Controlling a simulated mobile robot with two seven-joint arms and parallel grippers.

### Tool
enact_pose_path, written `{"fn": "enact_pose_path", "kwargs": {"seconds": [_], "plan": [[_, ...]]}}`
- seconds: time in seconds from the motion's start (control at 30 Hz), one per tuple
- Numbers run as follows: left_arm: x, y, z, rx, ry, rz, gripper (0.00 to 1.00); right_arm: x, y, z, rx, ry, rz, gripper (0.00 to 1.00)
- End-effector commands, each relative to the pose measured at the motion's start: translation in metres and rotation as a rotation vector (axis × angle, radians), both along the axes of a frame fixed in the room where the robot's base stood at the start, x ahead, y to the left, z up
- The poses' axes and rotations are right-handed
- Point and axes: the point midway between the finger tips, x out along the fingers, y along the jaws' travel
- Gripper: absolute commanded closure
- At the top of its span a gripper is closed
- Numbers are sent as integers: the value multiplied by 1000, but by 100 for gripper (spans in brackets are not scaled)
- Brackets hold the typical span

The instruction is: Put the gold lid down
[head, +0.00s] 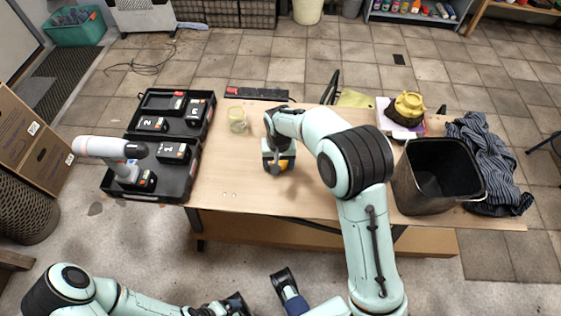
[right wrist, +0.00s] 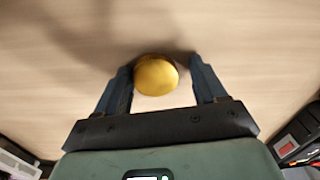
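The gold lid (right wrist: 155,76) shows between the fingers of my right gripper (right wrist: 160,78) in the right wrist view. A gap shows on its right side; the left finger lies close to its edge. The wooden tabletop is behind it, with a shadow around it. In the head view the lid (head: 284,167) is partly hidden under my right gripper (head: 278,160), over the middle of the table (head: 240,185). A clear glass jar (head: 237,121) stands to the left. My left gripper (head: 235,305) is low at the bottom edge, partly cut off; its opening is unclear.
An open black case (head: 178,182) with batteries and a drill (head: 115,152) lies at the left. A dark bin (head: 436,178), a striped cloth (head: 483,150) and a yellow-and-brown object (head: 406,108) are at the right. The table's front middle is clear.

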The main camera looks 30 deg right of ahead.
Motion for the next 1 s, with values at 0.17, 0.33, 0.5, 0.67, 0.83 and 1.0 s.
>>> {"fn": "enact_pose_path", "kwargs": {"seconds": [0.17, 0.33, 0.5, 0.67, 0.83, 1.0], "plan": [[0, 0, -1, 0, 0, 0, 7, -6, -9, -7, -15, 20, -5, 21], [0, 0, -1, 0, 0, 0, 7, -7, -10, -8, -17, 24, -6, 21], [0, 0, -1, 0, 0, 0, 7, -7, -11, -8, -20, 26, -6, 21], [-2, 0, 5, 0, 6, -1, 7, -7, -10, 6, -18, 25, -6, 21], [-4, 0, 10, -2, 14, -3, 7, -5, -8, 43, -13, 14, -4, 21], [-6, 0, 16, -3, 23, -5, 7, -4, -7, 83, -11, 10, -3, 21]]}}
